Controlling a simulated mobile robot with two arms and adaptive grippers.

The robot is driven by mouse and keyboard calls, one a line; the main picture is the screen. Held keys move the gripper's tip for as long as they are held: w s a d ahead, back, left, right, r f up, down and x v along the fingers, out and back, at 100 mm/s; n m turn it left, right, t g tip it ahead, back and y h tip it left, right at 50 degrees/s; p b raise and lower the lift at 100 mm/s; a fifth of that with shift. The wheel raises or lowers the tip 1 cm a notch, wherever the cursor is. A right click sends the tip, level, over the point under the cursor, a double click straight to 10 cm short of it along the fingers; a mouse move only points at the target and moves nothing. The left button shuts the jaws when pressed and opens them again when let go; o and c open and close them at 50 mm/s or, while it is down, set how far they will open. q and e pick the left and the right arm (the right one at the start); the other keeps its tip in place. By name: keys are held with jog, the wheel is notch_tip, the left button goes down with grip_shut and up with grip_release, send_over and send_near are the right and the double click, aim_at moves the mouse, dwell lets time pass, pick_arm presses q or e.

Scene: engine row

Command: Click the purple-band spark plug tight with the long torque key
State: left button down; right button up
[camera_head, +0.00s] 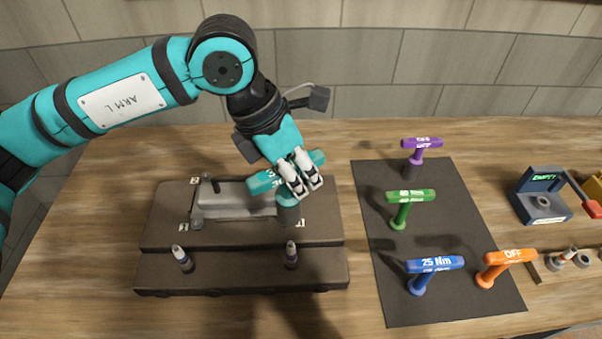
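My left gripper (302,186) is shut on the handle of a teal T-shaped torque key (262,182). The key's dark socket (288,213) points down at the right end of a grey metal engine part (235,201) on a dark two-step block (160,228). What lies under the socket is hidden. Two spark plugs stand on the front step, one at the left (182,258) and one at the right (291,255). Their band colours are too small to tell, and I cannot pick out a purple band. My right gripper is not in view.
A dark mat (455,215) holds purple (421,143), green (410,195), blue (434,265) and orange (509,257) T-handle keys. A blue device with a red lever (541,196) stands at the right. Small metal parts (568,257) lie below it. A tiled wall is behind.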

aim_at(298, 219)
pick_arm(q)
jog(key=shift+s+r, duration=0.4)
jog(key=shift+s, duration=0.3)
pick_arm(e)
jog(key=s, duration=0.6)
pick_arm(q)
jog(key=shift+w, duration=0.1)
jog(key=shift+w+r+g+p, duration=0.15)
jog(key=shift+g+p, duration=0.5)
jog(key=shift+g, duration=0.15)
notch_tip(298, 219, down, 8)
jog(key=b, duration=0.8)
jog(key=shift+r, duration=0.1)
notch_tip(298, 219, down, 4)
jog(key=b, duration=0.4)
jog(key=shift+f+b, duration=0.25)
jog(key=shift+b, duration=0.15)
jog(key=shift+f, duration=0.15)
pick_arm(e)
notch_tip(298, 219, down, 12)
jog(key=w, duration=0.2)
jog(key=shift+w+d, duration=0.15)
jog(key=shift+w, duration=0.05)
